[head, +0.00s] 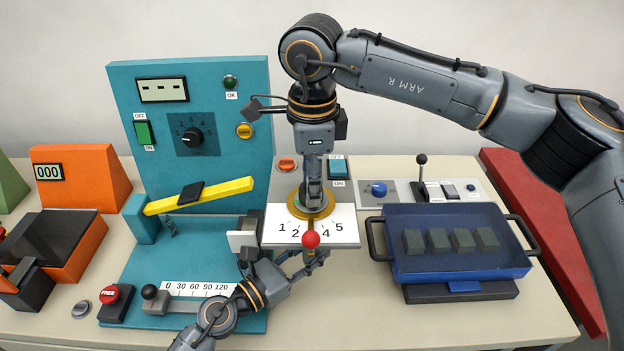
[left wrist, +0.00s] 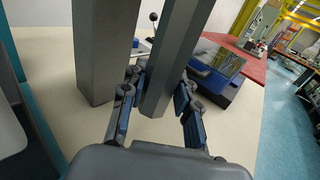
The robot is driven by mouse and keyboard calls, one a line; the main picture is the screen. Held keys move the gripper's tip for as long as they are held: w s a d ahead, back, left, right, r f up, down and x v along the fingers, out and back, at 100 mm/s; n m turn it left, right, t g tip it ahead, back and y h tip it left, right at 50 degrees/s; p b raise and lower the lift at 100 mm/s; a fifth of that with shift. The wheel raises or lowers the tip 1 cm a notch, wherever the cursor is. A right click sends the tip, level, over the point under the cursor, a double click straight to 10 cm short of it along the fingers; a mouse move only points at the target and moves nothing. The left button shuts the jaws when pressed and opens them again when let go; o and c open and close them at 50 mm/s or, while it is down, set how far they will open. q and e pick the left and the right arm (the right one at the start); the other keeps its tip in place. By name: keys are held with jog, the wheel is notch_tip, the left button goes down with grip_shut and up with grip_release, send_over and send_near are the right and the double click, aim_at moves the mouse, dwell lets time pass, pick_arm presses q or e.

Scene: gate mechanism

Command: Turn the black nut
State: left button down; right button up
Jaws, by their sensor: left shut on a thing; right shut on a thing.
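My right gripper (head: 312,203) points straight down over the gold disc (head: 329,211) at the back of the white number plate (head: 350,233). It is shut at the disc's middle, where the black nut sits; its fingers hide the nut. A gold lever with a red ball (head: 310,239) reaches from the disc toward the front, between 2 and 4. My left gripper (head: 305,264) is low at the plate's front edge, just below the red ball. In the left wrist view its fingers (left wrist: 156,88) are shut on a grey post (left wrist: 176,55).
A teal panel (head: 240,85) with a yellow bar (head: 200,196) stands at the left. A blue tray (head: 462,264) with several dark blocks is at the right. A second grey post (left wrist: 97,50) stands close beside my left fingers. Bare table shows at the front right.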

pick_arm(q)
jog(key=shift+a+f, duration=0.1)
pick_arm(e)
jog(key=shift+w+d+n, duration=0.15)
jog(key=shift+d+n, duration=0.05)
jog(key=shift+n, duration=0.2)
jog(key=o, duration=1)
jog(key=shift+o, duration=0.8)
jog(key=shift+a, duration=0.1)
notch_tip(320, 180, up, 12)
jog(key=shift+s, duration=0.35)
notch_tip(320, 180, up, 12)
jog(key=shift+s+d, duration=0.25)
